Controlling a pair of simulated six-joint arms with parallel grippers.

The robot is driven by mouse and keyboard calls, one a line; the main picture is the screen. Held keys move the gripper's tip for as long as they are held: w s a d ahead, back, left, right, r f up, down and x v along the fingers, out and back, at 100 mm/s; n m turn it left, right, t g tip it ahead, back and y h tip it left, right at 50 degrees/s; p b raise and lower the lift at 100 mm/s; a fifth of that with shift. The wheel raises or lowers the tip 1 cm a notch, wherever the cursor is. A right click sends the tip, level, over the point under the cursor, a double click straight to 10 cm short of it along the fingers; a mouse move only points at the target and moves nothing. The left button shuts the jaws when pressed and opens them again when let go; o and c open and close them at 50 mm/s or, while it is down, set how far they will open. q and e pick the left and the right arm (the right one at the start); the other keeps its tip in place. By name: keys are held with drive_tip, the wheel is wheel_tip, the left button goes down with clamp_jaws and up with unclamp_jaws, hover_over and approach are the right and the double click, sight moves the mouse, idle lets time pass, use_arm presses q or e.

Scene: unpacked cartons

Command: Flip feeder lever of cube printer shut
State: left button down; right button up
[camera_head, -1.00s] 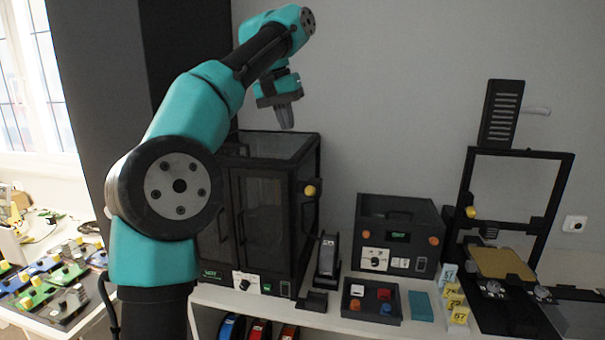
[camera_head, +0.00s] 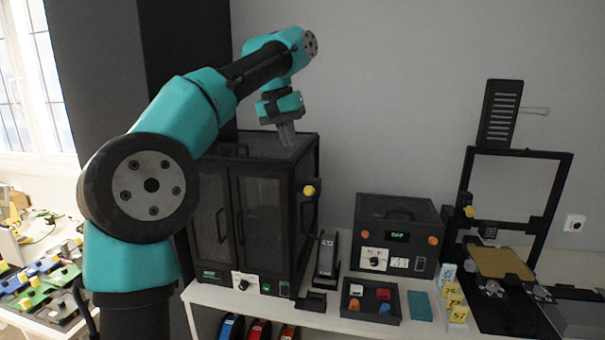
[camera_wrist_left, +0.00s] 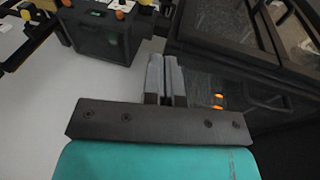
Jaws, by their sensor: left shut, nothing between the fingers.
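The cube printer (camera_head: 262,205) is a black enclosed cabinet with two dark doors. A yellow knob (camera_head: 309,190) sits on a dark fitting on its right side, likely the feeder lever; its exact position is hard to tell. My left gripper (camera_head: 287,140) points down in front of or over the printer's glass top, shut and empty, apart from the yellow knob. In the left wrist view its grey fingers (camera_wrist_left: 165,78) lie together, with the dark printer frame (camera_wrist_left: 225,60) to their right. My right gripper is not in view.
A black control box (camera_head: 397,240) with orange knobs stands right of the printer. A dark tray (camera_head: 371,308) of small coloured parts lies in front of it. An open-frame printer (camera_head: 520,153) stands farther right. The wall space above the box is clear.

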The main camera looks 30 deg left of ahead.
sight(310, 192)
use_arm(q)
drive_tip(key=x, duration=0.6)
drive_tip(key=shift+s+d+f, duration=0.25)
drive_tip(key=shift+d+f, duration=1.1)
